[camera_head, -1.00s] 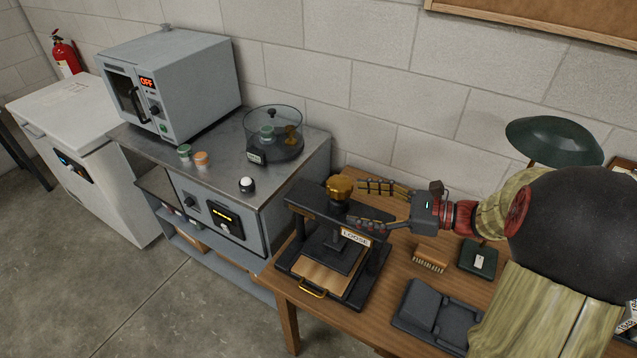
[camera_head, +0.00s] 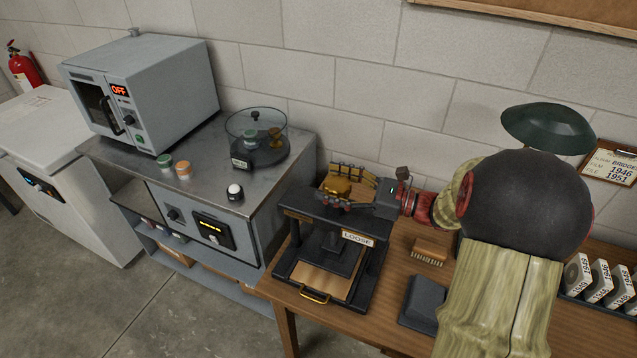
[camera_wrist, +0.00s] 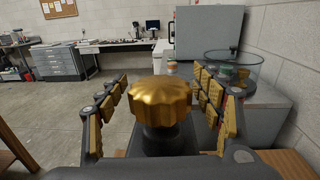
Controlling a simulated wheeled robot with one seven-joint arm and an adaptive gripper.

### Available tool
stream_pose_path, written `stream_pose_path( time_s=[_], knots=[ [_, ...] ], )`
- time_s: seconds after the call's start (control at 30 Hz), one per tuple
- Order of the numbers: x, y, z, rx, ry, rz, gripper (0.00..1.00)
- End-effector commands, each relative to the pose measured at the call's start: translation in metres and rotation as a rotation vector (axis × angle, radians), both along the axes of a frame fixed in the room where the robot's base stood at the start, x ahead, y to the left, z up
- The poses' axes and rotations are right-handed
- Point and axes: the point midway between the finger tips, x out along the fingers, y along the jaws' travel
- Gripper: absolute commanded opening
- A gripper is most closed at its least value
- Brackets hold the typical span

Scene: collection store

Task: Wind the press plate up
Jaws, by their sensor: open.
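The press (camera_head: 286,253) is a black frame on the wooden table with a label reading LOOSE (camera_head: 357,237). A brass fluted knob (camera_head: 337,186) tops its screw; it also fills the middle of the wrist view (camera_wrist: 160,101). The dark press plate (camera_head: 325,258) hangs below the crossbar, above a wooden board (camera_head: 322,281) with a brass handle; I cannot tell whether they touch. My gripper (camera_head: 345,186) is open around the knob, one finger on each side. In the wrist view a gap shows between the knob and each finger.
A grey bench (camera_head: 212,160) with an oven reading OFF (camera_head: 145,92) and a clear round vessel (camera_head: 256,137) stands left of the press. A brush (camera_head: 430,251) and a dark box (camera_head: 422,303) lie to the right. A green lamp (camera_head: 547,131) stands behind my arm.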

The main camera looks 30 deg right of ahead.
Motion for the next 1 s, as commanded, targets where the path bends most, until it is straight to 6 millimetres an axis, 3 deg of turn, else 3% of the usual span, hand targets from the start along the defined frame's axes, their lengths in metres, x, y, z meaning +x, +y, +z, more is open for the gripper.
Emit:
stream_pose_path(
  time_s=[0.2, 0.57, 1.0],
  knots=[
    [0.019, 0.017, -0.001, -0.001, -0.001, 0.001, 0.67],
    [0.024, 0.021, 0.001, -0.001, -0.001, 0.0, 0.67],
    [0.024, 0.021, 0.0, 0.0, 0.0, 0.0, 0.43]
  ],
)
